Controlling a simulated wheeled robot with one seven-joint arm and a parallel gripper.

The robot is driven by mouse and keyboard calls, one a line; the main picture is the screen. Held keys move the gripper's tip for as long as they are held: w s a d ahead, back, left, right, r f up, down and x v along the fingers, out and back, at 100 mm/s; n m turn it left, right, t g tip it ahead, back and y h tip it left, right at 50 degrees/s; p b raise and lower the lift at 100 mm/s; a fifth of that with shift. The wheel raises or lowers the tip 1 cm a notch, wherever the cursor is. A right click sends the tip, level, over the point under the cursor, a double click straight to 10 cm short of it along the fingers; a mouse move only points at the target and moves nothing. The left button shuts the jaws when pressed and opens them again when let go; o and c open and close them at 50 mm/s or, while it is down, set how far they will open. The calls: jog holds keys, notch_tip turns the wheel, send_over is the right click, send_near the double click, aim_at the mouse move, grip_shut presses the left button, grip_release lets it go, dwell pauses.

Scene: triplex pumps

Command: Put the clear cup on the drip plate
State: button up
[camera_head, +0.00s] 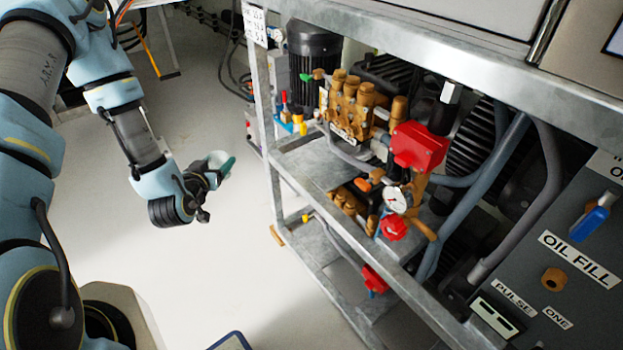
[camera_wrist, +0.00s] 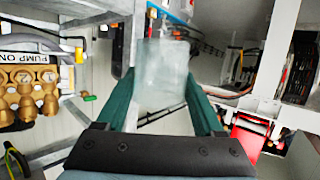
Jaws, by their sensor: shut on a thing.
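The clear cup (camera_wrist: 163,75) is a translucent, pale vessel held between the two green fingers of my gripper (camera_wrist: 163,108) in the wrist view. In the head view my gripper (camera_head: 218,170) is at the left, over the pale floor and left of the metal pump frame, with the cup (camera_head: 217,158) partly visible at its fingertips. The cup is in the air, apart from the frame. I cannot pick out the drip plate with certainty in either view.
The metal frame (camera_head: 287,188) holds brass pump heads (camera_head: 350,100), a red block (camera_head: 418,146) and a gauge (camera_head: 397,200). A grey panel marked OIL FILL (camera_head: 578,259) stands at the right. Open floor (camera_head: 240,270) lies below my gripper.

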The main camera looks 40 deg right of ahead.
jog(key=s+d+f+m+g+h+b, duration=0.4)
jog(key=s+d+m+g+b, duration=0.15)
jog(key=s+d, duration=0.85)
jog(key=w+d, duration=0.2)
jog(key=d, duration=0.3)
jog(key=w+d+p, duration=0.1)
jog(key=d, duration=0.5)
jog(key=w+d, duration=0.2)
jog(key=d, duration=0.3)
jog(key=shift+w+d, duration=0.2)
jog(key=shift+w, duration=0.15)
jog(key=shift+d+f, duration=0.1)
jog(key=shift+d, duration=0.05)
jog(key=shift+f+p, duration=0.3)
jog(key=shift+f, duration=1.4)
jog(key=shift+f, duration=0.1)
jog(key=shift+f, duration=0.15)
jog(key=o, duration=1.3)
